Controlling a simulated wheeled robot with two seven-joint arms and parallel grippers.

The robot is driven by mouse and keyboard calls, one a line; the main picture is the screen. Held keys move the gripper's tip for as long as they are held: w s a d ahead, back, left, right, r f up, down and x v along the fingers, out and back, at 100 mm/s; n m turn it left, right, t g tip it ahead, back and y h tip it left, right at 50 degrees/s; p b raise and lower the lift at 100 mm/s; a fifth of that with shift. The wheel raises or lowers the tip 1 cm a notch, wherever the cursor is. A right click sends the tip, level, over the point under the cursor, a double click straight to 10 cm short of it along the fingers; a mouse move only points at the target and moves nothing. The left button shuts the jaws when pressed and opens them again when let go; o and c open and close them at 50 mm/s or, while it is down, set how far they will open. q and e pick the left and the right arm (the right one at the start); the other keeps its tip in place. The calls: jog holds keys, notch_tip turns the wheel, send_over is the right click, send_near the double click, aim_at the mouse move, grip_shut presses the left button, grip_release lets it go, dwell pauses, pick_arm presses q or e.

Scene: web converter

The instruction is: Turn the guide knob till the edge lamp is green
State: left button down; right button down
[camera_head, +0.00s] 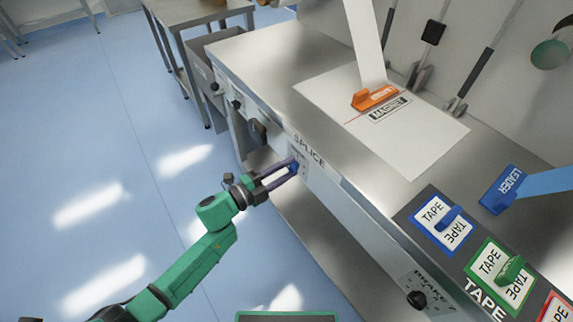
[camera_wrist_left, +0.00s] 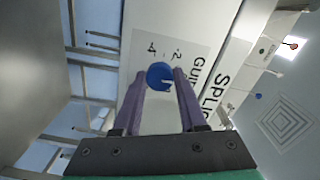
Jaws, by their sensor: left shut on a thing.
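The guide knob (camera_wrist_left: 159,74) is a round blue knob on a white plate marked "GU", partly cut off, with "2" and "4" beside it. In the head view the knob (camera_head: 293,167) sits on the front face of the steel bench, below the word "SPLICE", and is mostly hidden by the fingers. My left gripper (camera_head: 284,174) reaches it from the left. In the left wrist view its two purple fingers (camera_wrist_left: 160,90) are closed on opposite sides of the knob. I cannot make out a green edge lamp in either view. My right gripper is not in view.
On the bench top (camera_head: 265,58) lie a white sheet (camera_head: 425,140), an orange magnet bar (camera_head: 375,97), a blue leader block (camera_head: 503,190) and tape pads (camera_head: 443,220). Black knobs (camera_head: 257,131) and a brake knob (camera_head: 417,299) stick out of the front face. The blue floor at left is clear.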

pick_arm(q)
jog(key=n+p, duration=0.2)
jog(key=n, duration=0.3)
dwell(0.5)
jog(key=shift+c, duration=2.3)
grip_release()
jog(key=v, duration=1.4)
jog(key=shift+s+a, duration=0.2)
jog(key=shift+a, duration=0.1)
